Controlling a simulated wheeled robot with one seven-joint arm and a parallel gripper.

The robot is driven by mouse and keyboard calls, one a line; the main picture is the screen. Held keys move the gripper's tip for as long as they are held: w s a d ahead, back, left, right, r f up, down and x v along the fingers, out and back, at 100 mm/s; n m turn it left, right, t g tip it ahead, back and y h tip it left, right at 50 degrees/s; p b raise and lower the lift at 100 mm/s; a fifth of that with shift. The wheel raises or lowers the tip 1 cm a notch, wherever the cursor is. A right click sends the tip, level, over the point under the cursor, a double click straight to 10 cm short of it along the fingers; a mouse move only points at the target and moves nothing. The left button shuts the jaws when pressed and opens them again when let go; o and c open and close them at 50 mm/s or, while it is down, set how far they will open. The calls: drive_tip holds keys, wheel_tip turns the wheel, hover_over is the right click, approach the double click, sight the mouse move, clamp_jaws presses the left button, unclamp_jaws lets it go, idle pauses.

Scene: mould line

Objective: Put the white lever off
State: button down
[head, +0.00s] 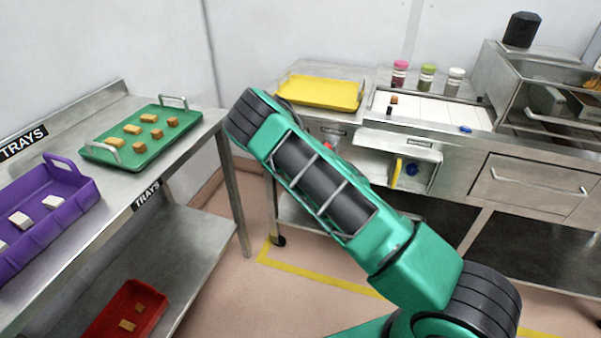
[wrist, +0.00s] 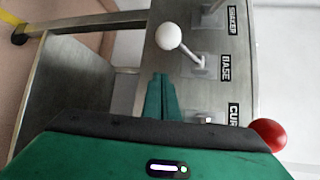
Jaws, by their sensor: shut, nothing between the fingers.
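The white lever, a round white knob (wrist: 169,36) on a thin metal stem, shows in the upper middle of the wrist view. Its stem runs from a plate beside the BASE label (wrist: 225,68) on a steel panel, slanting up and left to the knob. My gripper (wrist: 160,80) is shut and empty, with its green fingertips below the knob in that view and apart from it. In the head view my own arm hides the gripper and the white lever.
A red knob (wrist: 268,135) shows at the right of the wrist view, by a partly hidden label. Another lever mount (wrist: 210,8) sits by the SHAKER label. In the head view a yellow tray (head: 345,94) rests on the counter above the panel.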

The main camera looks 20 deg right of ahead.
drive_tip(key=shift+w+a+r, duration=0.15)
drive_tip(key=shift+w+a, duration=0.1)
drive_tip(key=shift+a, duration=0.7)
drive_tip(key=shift+w+a+r, duration=0.15)
drive_tip(key=shift+w+a, duration=0.05)
drive_tip(key=shift+a, duration=0.7)
drive_tip(key=shift+a, duration=0.1)
